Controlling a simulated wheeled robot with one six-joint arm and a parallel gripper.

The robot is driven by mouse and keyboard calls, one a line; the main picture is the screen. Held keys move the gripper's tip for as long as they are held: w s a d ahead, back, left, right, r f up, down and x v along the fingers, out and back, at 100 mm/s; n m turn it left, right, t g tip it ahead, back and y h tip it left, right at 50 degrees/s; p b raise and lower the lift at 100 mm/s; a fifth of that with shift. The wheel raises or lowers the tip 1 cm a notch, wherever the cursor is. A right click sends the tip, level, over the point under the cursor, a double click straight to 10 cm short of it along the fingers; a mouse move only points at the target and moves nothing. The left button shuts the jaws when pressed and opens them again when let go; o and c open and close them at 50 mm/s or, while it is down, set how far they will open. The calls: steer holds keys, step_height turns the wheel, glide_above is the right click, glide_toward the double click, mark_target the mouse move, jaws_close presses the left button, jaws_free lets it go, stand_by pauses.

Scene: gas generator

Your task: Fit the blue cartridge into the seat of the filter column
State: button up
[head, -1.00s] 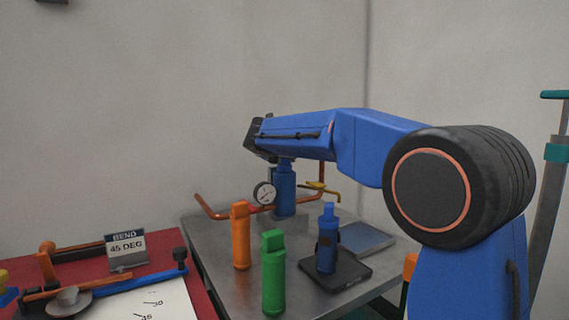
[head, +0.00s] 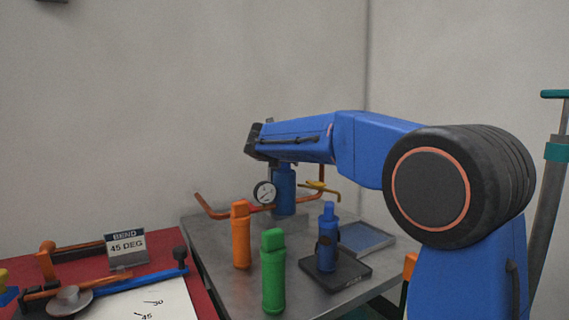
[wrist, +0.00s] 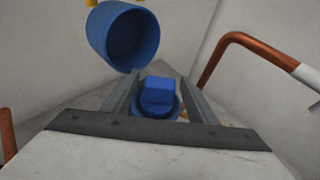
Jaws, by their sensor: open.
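In the wrist view, the blue cartridge (wrist: 158,96) shows its block-shaped top and part of a round collar between the two fingers of my gripper (wrist: 160,82). The fingers are apart, with a gap beside the top. Its lower part is hidden, so I cannot tell how deep it sits. A blue open cup (wrist: 125,32) is just beyond, at upper left. In the head view, the blue upright body of the filter column (head: 285,190) stands behind the gauge, under my wrist. My fingertips are hidden there.
An orange cartridge (head: 241,236) and a green cartridge (head: 273,272) stand on the metal table. A blue bottle-shaped piece (head: 327,245) is on a black base (head: 345,274). The gauge (head: 264,192), copper pipe (head: 210,210) and yellow handle (head: 320,186) surround the column.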

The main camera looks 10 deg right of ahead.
steer(key=v, duration=1.2)
